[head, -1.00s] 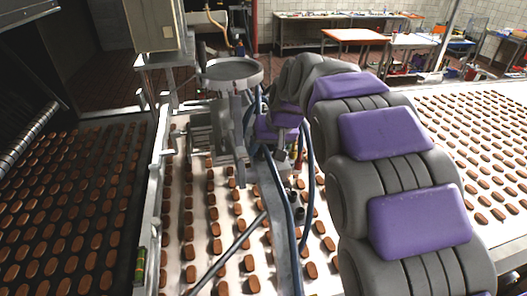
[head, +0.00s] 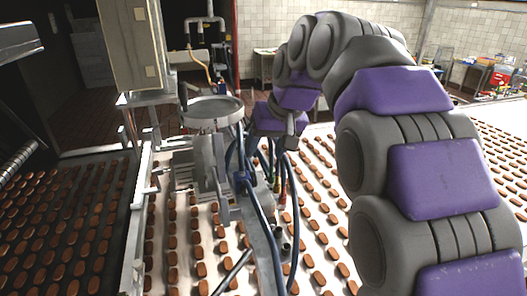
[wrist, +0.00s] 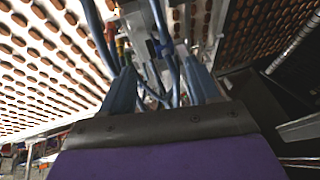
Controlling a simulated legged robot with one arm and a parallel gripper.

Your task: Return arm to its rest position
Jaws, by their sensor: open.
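My purple and grey arm (head: 440,175) arches over the conveyor from the right side of the head view. Its far end hangs by the hoses beside the machine, and my gripper's fingers are hard to make out there. In the wrist view my gripper (wrist: 160,65) shows two blue-grey fingers spread apart, open. Hoses and metal parts show between and beyond the fingers. I see nothing held.
Rows of brown biscuits lie on the white conveyor (head: 337,228) and the dark belt (head: 65,225) at left. A machine with a round metal dish (head: 210,108) and blue hoses (head: 262,215) stands close to the arm.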

